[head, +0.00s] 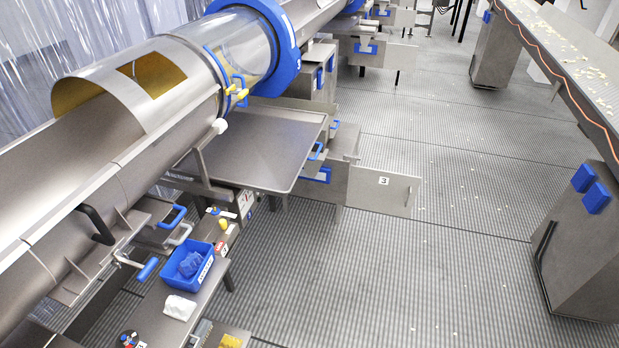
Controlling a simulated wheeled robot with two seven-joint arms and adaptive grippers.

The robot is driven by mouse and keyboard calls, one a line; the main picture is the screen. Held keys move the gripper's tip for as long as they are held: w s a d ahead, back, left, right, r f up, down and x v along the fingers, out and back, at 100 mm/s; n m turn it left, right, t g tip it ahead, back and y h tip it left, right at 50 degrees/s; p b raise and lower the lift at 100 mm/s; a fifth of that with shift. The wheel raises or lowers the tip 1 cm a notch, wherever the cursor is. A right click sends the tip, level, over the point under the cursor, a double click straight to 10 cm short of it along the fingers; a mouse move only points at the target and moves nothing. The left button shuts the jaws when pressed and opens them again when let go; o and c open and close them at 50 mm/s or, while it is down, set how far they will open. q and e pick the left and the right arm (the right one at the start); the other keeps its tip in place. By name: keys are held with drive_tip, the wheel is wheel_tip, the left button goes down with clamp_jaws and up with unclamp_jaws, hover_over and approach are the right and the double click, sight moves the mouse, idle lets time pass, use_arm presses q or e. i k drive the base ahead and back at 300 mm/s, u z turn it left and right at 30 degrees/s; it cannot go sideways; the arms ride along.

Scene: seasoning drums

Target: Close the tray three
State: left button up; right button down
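A grey metal panel (365,192) marked with a white "3" label (384,181) sticks out over the floor in the middle of the head view, to the right of the machine. It has a thin bar handle (408,195) near its right end. A wide, flat, empty grey tray (255,148) juts out from under the drum, to the left of the panel, with a blue handle (316,151) at its right edge. I cannot tell whether the panel and this tray are one part. Neither of my grippers shows.
The large steel drum (175,90) with a blue ring (285,45) runs along the left. A low bench (180,315) carries a blue bin (187,267) at the lower left. A conveyor (570,60) stands at the right. The ribbed floor (440,265) between is clear except for small crumbs.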

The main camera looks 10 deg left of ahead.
sight(262, 149)
drive_tip(key=u, duration=0.3)
drive_tip(key=i, duration=0.65)
drive_tip(key=u, duration=0.5)
